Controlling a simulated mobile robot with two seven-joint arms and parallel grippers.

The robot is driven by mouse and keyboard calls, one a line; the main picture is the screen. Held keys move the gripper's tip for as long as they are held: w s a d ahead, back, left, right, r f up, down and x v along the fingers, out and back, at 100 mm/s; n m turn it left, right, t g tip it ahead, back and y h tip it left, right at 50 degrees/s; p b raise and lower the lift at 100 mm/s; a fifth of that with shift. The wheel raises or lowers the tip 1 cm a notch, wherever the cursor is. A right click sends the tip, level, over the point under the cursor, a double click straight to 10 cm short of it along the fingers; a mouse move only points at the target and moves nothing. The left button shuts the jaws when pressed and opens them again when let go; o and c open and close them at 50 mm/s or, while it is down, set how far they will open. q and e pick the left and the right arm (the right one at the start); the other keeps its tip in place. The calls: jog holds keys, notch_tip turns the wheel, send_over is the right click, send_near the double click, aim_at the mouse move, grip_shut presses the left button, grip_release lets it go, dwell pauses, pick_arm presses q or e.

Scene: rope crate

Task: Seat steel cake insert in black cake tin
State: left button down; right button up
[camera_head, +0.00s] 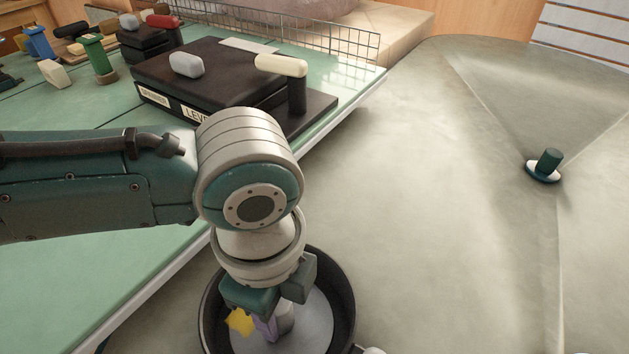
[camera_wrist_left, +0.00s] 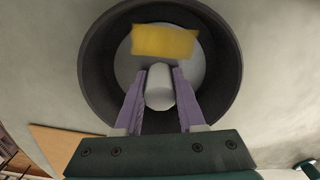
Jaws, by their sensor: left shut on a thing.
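The black cake tin (camera_head: 345,295) is a round dark pan at the bottom of the head view, partly cut off. It also shows in the left wrist view (camera_wrist_left: 228,80). The steel cake insert (camera_head: 316,335) is a pale grey disc with an upright round post (camera_wrist_left: 160,90), and it shows within the tin's rim. My left gripper (camera_wrist_left: 160,73) points down over the tin, its purple fingers shut on the post. A yellow patch (camera_wrist_left: 165,42) lies over the disc beside the post. I cannot tell whether the disc touches the tin's floor. My right gripper is not in view.
A green table (camera_head: 150,265) lies left, with a black block-like stand (camera_head: 215,75) and several small coloured items behind it. A wire rack (camera_head: 320,35) edges its back. A dark green knob on a white disc (camera_head: 545,168) stands at right. The grey surface between is clear.

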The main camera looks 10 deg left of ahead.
pick_arm(q)
jog(key=shift+c, duration=2.1)
grip_release()
notch_tip(320, 180, up, 10)
jog(key=p, duration=0.3)
jog(key=shift+f, duration=0.1)
